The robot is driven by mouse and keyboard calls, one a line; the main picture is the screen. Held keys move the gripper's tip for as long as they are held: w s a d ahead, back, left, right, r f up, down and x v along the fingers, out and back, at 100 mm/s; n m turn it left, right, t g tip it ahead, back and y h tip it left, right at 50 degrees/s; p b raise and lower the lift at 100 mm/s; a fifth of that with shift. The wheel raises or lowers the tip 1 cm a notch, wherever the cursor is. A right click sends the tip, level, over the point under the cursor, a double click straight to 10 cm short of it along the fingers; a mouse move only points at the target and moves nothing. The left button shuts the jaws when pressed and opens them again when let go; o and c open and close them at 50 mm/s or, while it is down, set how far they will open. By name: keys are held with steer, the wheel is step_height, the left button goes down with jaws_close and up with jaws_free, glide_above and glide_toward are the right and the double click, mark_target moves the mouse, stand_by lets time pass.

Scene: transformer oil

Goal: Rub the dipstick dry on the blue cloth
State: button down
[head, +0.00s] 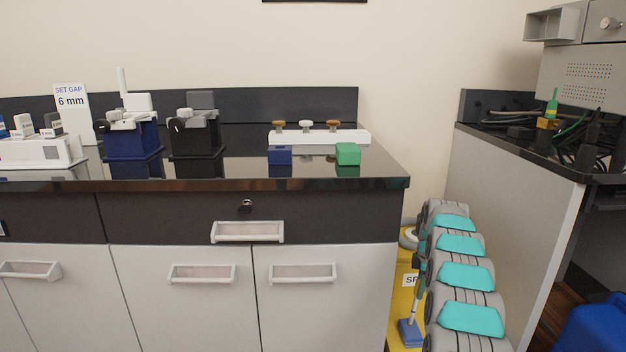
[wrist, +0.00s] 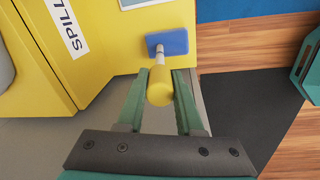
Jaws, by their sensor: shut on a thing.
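The dipstick shows in the wrist view as a yellow handle (wrist: 160,88) with a short pale rod beyond it. My gripper (wrist: 160,92) is shut on the yellow handle, one green finger on each side. The rod's far end meets the blue cloth (wrist: 172,41), a small flat blue piece against the yellow spill unit. In the head view the thin rod (head: 413,306) runs down from my gripper (head: 419,284) to the blue cloth (head: 410,333). Whether it presses on the cloth cannot be told. The handle is hard to make out there.
The yellow spill unit (wrist: 105,45) stands between the black-topped counter (head: 225,172) and the grey cabinet (head: 515,205). A teal-edged container (wrist: 309,70) is at the wrist view's right edge. A blue block (head: 280,155) and green block (head: 347,154) sit on the counter.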

steer(key=s+b, duration=0.2)
steer(key=s, duration=0.2)
steer(key=shift+s+f, duration=0.1)
steer(key=shift+s, duration=0.25)
stand_by(0.4)
step_height(320, 180, up, 7)
steer(key=p, duration=0.1)
steer(key=shift+p, duration=0.4)
steer(key=shift+d, duration=0.1)
